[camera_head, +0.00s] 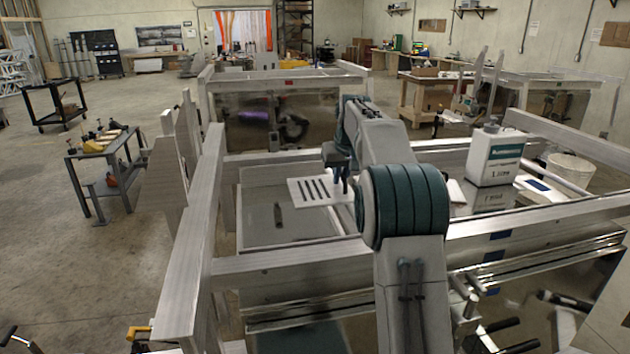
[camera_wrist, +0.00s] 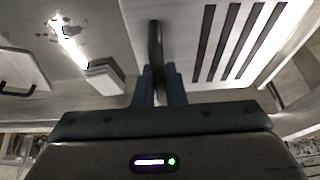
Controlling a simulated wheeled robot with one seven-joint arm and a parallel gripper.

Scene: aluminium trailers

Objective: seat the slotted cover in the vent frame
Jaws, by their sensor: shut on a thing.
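The slotted cover (camera_head: 312,191) is a pale flat plate with several dark parallel slots. It also fills the upper right of the wrist view (camera_wrist: 183,45). My gripper (camera_head: 342,183) is at the cover's right part in the head view. In the wrist view my gripper (camera_wrist: 160,88) is shut on a dark upright handle (camera_wrist: 155,45) at the cover's unslotted end. The cover looks level above a grey panel (camera_head: 290,228) inside the aluminium framing; whether it touches anything beneath cannot be told. I cannot make out the vent frame clearly; the cover and my arm hide part of that area.
Aluminium rails (camera_head: 195,240) surround the work area at left and front. A white jug (camera_head: 496,157) stands to the right, with a white bucket (camera_head: 571,172) beyond. A pale stepped block (camera_wrist: 104,76) lies left of the cover. A cart (camera_head: 105,170) stands on the open floor at left.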

